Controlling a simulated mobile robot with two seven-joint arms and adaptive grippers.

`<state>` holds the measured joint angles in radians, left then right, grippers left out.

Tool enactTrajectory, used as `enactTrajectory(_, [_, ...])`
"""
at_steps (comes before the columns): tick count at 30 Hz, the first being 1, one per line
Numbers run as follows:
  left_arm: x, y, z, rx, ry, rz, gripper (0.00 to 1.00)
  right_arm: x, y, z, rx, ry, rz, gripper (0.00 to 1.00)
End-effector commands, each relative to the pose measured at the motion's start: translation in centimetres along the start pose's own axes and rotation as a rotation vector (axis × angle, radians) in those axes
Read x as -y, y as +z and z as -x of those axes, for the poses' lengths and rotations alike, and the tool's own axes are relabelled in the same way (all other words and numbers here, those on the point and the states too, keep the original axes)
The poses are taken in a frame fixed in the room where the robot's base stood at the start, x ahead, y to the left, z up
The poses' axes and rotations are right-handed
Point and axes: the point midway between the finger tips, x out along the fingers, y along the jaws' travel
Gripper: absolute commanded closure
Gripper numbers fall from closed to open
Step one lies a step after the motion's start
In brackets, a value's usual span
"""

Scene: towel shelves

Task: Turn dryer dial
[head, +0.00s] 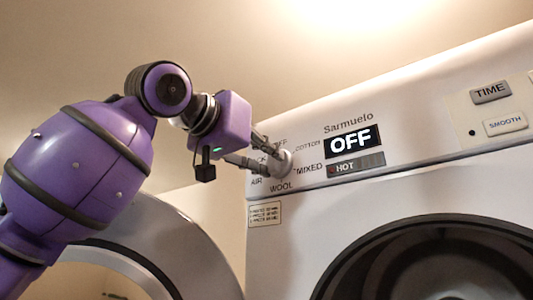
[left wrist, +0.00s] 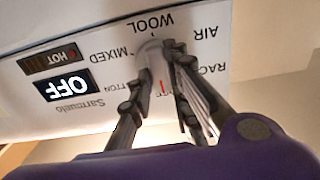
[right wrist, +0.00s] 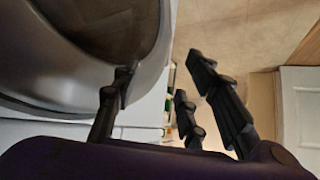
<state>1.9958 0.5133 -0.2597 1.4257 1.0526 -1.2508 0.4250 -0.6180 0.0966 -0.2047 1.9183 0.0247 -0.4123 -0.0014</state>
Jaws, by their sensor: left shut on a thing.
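The dryer dial (head: 285,164) is a pale round knob on the left of the dryer's front panel, ringed by labels such as COTTON, MIXED, WOOL and AIR. My left gripper (head: 271,153) is shut on the dial, with its fingers on either side of it. The dial also shows in the left wrist view (left wrist: 151,62), partly hidden by the fingers, with a red mark near the partly covered OFF label. The display (head: 352,141) reads OFF, with HOT below it. My right gripper (right wrist: 158,78) is open and empty in the right wrist view.
A TIME button (head: 491,92) and a SMOOTH button (head: 505,123) sit at the panel's right. The dark round drum opening (head: 430,260) lies below. A grey round door (head: 195,250) stands open at the left, under my left arm.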

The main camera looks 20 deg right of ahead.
Motion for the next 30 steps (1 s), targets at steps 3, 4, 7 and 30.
enactTrajectory(3, [-0.01,-0.03,0.04,0.0,0.0,-0.01,1.0,-0.01,-0.01,0.0,0.0,0.0,0.0,0.6])
enactTrajectory(4, [-0.01,-0.02,0.04,0.0,0.0,-0.016,1.0,-0.01,-0.01,0.0,0.0,0.0,0.0,0.6])
enactTrajectory(7, [-0.04,-0.02,0.04,0.0,0.0,-0.046,1.0,-0.01,-0.01,0.0,-0.001,0.0,0.0,0.6])
enactTrajectory(30, [-0.4,0.07,0.07,-0.001,0.0,-0.689,1.0,-0.06,-0.05,0.01,-0.002,0.001,0.0,0.6])
